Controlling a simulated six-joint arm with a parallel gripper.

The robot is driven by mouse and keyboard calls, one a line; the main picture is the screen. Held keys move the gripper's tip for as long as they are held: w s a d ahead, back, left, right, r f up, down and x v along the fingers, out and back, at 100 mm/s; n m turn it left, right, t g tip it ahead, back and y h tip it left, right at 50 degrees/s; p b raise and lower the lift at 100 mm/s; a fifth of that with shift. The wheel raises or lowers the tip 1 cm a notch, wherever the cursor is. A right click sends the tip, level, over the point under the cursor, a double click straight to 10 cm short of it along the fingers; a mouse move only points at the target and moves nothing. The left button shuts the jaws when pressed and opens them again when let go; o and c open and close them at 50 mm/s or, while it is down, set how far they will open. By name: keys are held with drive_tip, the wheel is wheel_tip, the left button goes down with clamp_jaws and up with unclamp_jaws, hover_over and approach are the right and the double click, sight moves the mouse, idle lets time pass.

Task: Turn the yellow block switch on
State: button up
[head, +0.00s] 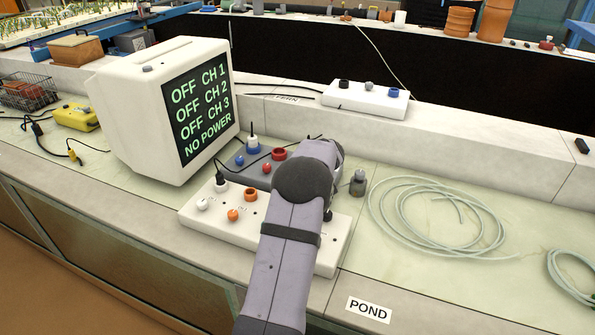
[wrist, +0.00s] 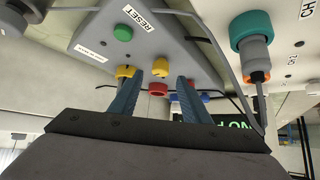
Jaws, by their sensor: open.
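A small yellow block (head: 76,116) lies on the bench at the far left in the head view, with dark cables by it. Whether it carries a switch, and in which position, is too small to tell. My gripper (wrist: 159,78) shows in the wrist view with its two blue fingers apart and nothing clearly held between them. In the head view my arm hides it. The fingers point over a grey panel (wrist: 150,50) with yellow, red and blue fittings and a green RESET button (wrist: 123,33). The yellow block is well left of my arm.
A monitor (head: 125,115) reads OFF for CH 1, 2 and 3, and NO POWER; it stands between the yellow block and my arm. A white panel (head: 230,222) lies under my arm. A wire basket (head: 28,94) is far left. Coiled tubing (head: 420,215) lies right.

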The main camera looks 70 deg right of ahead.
drive_tip(key=shift+p+x, duration=0.5)
drive_tip(key=shift+x, duration=1.3)
drive_tip(key=c, duration=1)
drive_tip(key=shift+c, duration=0.2)
